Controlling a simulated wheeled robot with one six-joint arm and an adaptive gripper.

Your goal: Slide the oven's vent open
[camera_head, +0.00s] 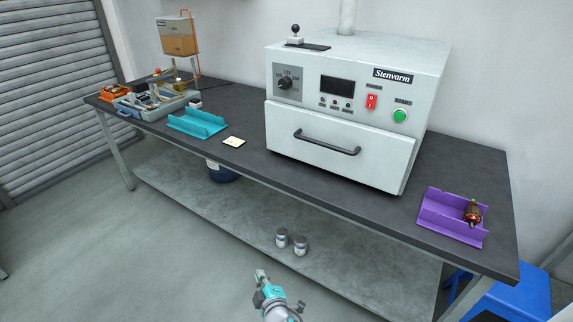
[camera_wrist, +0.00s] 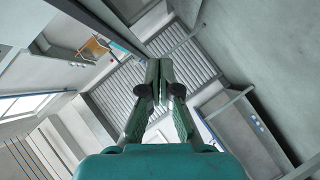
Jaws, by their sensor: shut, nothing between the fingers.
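The white oven (camera_head: 350,110) stands on the dark workbench (camera_head: 235,165), its door with a black bar handle facing the front. The vent control on top of the oven is a small light block with a black ball knob (camera_head: 295,31), next to a flat dark strip (camera_head: 308,46) at the top left. My gripper (camera_head: 262,276) is low in front of the bench, well below and apart from the oven. In the wrist view my gripper (camera_wrist: 158,75) has its fingers together and empty. The oven's vent does not show in the wrist view.
A purple tray (camera_head: 434,216) with a small armature stands right of the oven. Two jars (camera_head: 299,246) sit on the lower shelf. The floor in front is clear.

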